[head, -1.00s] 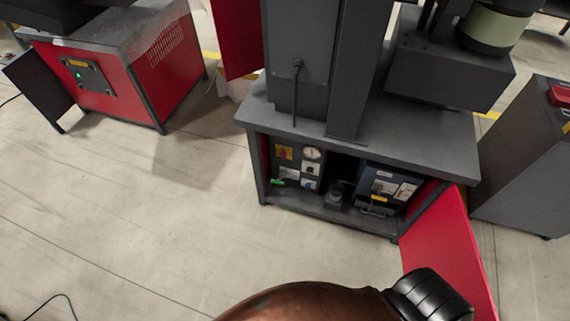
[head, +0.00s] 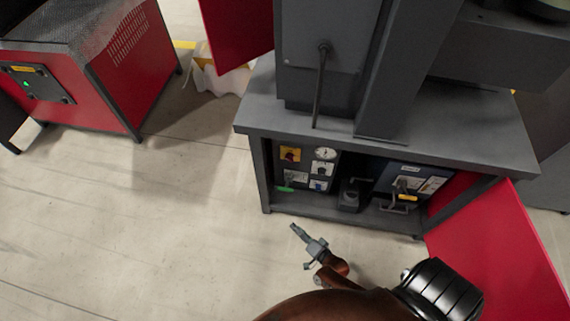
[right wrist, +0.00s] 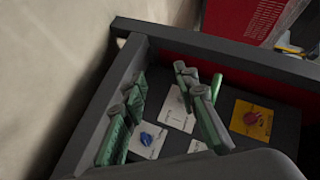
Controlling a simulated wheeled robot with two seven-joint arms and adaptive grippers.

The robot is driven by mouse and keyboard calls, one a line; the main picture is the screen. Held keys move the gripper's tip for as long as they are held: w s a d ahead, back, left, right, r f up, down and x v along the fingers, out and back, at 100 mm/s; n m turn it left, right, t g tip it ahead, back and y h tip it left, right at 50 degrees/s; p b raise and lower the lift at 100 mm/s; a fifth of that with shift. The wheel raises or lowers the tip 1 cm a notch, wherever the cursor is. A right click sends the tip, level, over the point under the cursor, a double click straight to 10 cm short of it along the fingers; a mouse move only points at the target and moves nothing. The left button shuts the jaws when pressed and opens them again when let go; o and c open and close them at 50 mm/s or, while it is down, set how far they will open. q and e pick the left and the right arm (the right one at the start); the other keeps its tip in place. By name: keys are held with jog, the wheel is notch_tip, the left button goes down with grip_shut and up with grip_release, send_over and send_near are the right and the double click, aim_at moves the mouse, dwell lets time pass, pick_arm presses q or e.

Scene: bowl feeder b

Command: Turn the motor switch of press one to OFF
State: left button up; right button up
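The press (head: 400,140) has an open lower bay with a dark switch panel inside. The panel carries a yellow plate with a red knob (head: 290,155) and white plates with small switches (head: 321,169). Which one is the motor switch I cannot read. In the right wrist view a blue knob (right wrist: 147,139) sits on a white plate, and the red knob (right wrist: 251,118) is farther right. My right gripper (head: 296,229) is in front of the bay, apart from the panel. In the right wrist view its green-padded fingers (right wrist: 160,78) are spread and empty. My left gripper is not in view.
A red door (head: 495,250) stands open at the bay's right. A round gauge (head: 325,153) and a grey box (head: 350,194) are in the bay. A red machine (head: 120,70) stands at the left. The floor (head: 130,230) before the bay is clear.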

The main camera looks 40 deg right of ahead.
jog(key=w+d+r+m+t+h+b, duration=0.3)
jog(key=w+r+m+t+h+b, duration=0.1)
jog(key=w+r+m, duration=0.6)
jog(key=m+h+b, duration=0.2)
jog(key=m+h, duration=0.5)
jog(key=m, duration=0.2)
send_near(290, 161)
jog(key=shift+w+d+f, duration=0.1)
jog(key=shift+w+d, duration=0.05)
jog(key=shift+w, duration=0.25)
jog(key=shift+m, duration=0.5)
jog(key=b+x, duration=0.2)
jog(key=x, duration=0.4)
jog(key=shift+w+d+r, duration=0.2)
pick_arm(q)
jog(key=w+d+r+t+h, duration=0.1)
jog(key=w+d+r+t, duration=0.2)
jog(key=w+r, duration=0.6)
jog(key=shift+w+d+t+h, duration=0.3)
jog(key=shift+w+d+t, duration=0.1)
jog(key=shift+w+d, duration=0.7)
pick_arm(e)
jog(key=shift+w+d+r, duration=0.25)
jog(key=shift+w+d, duration=0.05)
jog(key=shift+w, duration=0.2)
jog(key=shift+c, duration=0.7)
grip_shut()
jog(key=shift+r, duration=0.1)
